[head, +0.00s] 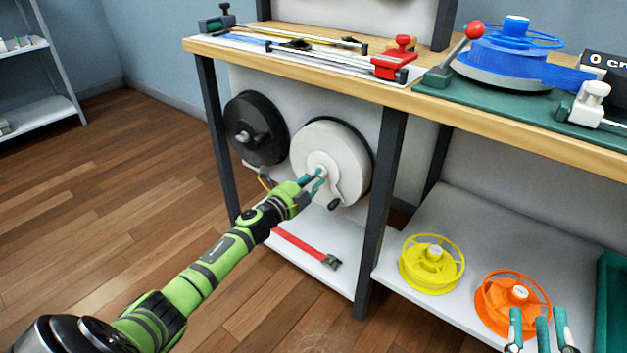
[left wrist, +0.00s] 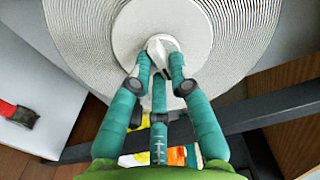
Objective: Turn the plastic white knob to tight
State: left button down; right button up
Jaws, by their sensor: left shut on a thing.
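The white plastic knob (head: 322,170) sits at the centre of the white reel (head: 343,148) mounted on the panel under the bench. My left gripper (head: 316,178) reaches it from the lower left and is shut on it. In the left wrist view, the teal fingers of the left gripper (left wrist: 160,72) close around the white knob (left wrist: 162,46), partly hiding its sides. Behind it, the white reel (left wrist: 235,30) shows a ridged, wound surface. My right gripper (head: 540,326) is at the lower right, with its teal fingers apart and empty.
A black reel (head: 256,128) hangs left of the white one. A dark crank handle (head: 334,204) and a dark bench leg (head: 381,205) are close to the left gripper. A red strap (head: 302,246) lies below. Yellow (head: 432,264) and orange (head: 512,302) spools rest on the lower shelf.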

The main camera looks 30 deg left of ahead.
pick_arm(q)
jog(key=c, duration=1.1)
grip_release()
jog(key=shift+c, duration=0.2)
jog(key=s+a, duration=0.1)
jog(key=s, duration=1.1)
